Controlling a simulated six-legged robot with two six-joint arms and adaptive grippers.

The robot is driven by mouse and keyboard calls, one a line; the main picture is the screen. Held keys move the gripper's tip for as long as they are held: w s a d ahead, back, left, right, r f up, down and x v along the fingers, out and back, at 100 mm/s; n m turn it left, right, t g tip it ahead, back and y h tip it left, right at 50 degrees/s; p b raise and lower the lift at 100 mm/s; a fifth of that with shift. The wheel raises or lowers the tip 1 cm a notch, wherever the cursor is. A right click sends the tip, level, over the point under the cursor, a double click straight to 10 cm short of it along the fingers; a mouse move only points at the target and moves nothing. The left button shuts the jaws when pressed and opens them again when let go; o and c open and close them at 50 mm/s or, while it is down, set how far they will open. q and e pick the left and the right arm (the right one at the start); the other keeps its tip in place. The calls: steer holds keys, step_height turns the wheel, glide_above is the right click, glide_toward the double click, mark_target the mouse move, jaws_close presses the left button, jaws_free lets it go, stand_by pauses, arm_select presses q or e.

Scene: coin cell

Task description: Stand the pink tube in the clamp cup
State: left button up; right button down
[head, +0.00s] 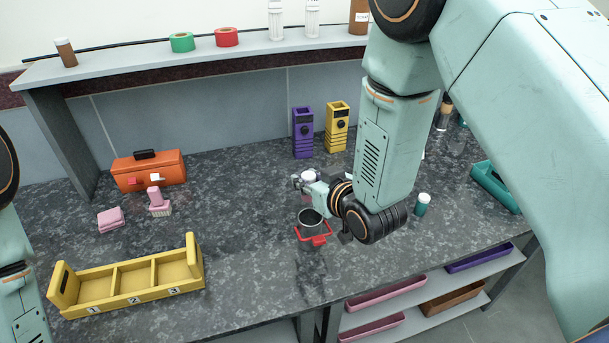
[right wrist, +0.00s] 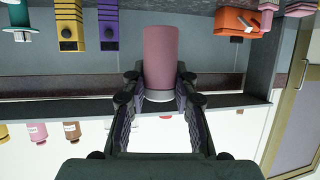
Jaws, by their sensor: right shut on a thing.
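The pink tube (right wrist: 161,52) is between the fingertips of my right gripper (right wrist: 158,82) in the right wrist view, with a pale end toward the palm side. In the head view my right gripper (head: 307,184) is shut around it above the bench, and only a pale end of the tube (head: 308,175) shows clearly. The clamp cup, a grey cup with a red clamp (head: 311,222), stands on the bench just in front of the gripper, below it in the picture. It looks empty. My left gripper is out of view; only part of that arm shows at the left edge.
A yellow three-part tray (head: 130,284), pink sponge (head: 110,218), pink brush (head: 158,202) and orange toolbox (head: 148,170) are at left. Purple (head: 303,133) and yellow (head: 337,127) devices stand behind the gripper. A teal bottle (head: 422,205) stands to the right.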

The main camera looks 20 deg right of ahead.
mark_target(310, 199)
steer(key=shift+s+d+f+b, duration=0.15)
steer(key=shift+s+d+b, duration=0.15)
steer(key=shift+s, duration=0.25)
steer(key=shift+s+f, duration=0.15)
steer(key=f+b, duration=0.1)
steer(key=w+f+b, duration=0.1)
steer(key=f, duration=0.1)
steer(key=shift+a, duration=0.2)
steer(key=shift+s+d+f+b, duration=0.15)
steer(key=shift+s+f+b, duration=0.35)
steer(key=shift+b, duration=0.45)
steer(key=shift+w+f, duration=0.15)
steer(key=shift+f, duration=0.15)
steer(key=shift+f+b, duration=0.4)
steer(key=shift+w, duration=0.1)
